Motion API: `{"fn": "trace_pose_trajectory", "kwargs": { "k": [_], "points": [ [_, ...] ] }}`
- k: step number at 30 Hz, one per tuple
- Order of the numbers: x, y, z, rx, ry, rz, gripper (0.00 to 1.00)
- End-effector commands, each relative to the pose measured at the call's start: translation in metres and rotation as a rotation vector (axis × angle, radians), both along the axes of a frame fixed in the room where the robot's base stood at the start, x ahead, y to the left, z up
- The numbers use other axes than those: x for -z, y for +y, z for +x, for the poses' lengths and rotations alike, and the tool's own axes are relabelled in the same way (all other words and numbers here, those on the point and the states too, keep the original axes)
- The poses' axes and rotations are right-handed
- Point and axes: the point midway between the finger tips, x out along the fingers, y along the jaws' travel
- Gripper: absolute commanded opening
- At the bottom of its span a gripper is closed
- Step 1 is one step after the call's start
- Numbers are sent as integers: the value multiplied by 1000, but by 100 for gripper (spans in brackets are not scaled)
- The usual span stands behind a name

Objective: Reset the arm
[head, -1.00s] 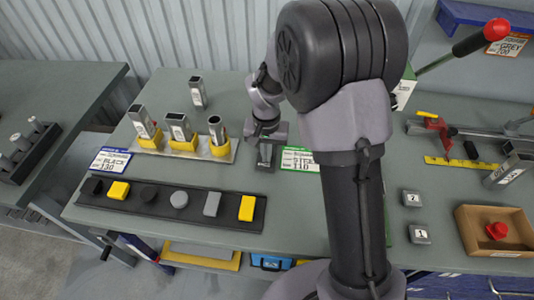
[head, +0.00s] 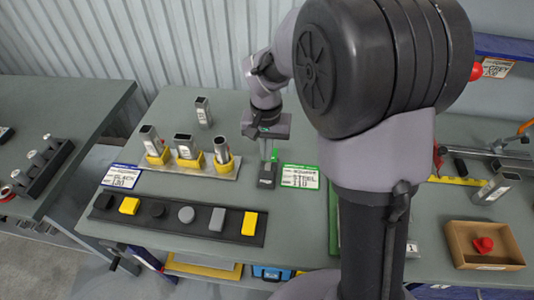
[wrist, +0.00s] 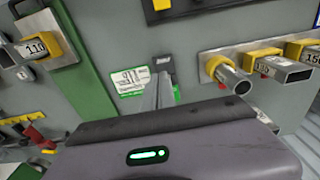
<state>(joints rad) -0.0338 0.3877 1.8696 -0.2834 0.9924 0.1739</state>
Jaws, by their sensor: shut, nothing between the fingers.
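My gripper (head: 267,159) points down over the table, left of the big arm joint. Its narrow fingers are shut and empty. In the wrist view the closed fingers (wrist: 165,88) reach away from my wrist. A small dark block (head: 266,176) stands on the table just below the fingertips, beside a green-edged steel label card (head: 300,177). The card also shows in the wrist view (wrist: 128,80). From these views I cannot tell how large the gap between fingertips and block is. My upper arm hides part of the table on the right.
Metal tubes in yellow holders stand on a plate (head: 222,172) left of my gripper. A black strip (head: 170,222) with several dark, grey and yellow plugs lies in front. A cardboard box (head: 460,250) with a red piece sits at right. Bare table lies between strip and plate.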

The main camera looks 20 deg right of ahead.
Motion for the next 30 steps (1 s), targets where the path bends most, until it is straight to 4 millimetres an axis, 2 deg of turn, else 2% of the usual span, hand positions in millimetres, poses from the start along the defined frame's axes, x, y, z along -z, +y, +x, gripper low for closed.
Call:
{"fn": "trace_pose_trajectory", "kwargs": {
  "k": [11, 14, 17, 18, 21, 25, 27, 30],
  "points": [
    [0, 0, 0, 0, 0, 0, 0],
    [-6, 1, -5, 2, -17, 6, 0],
    [-36, 4, -33, 4, -94, 36, 0],
    [-49, 6, -53, 5, -139, 54, 0],
    [-72, 12, -110, 1, -257, 101, 0],
    [-75, 21, -172, -7, -388, 149, 0],
    [-70, 24, -194, -13, -436, 165, 0],
    [-66, 27, -210, -16, -474, 179, 0]
  ]
}}
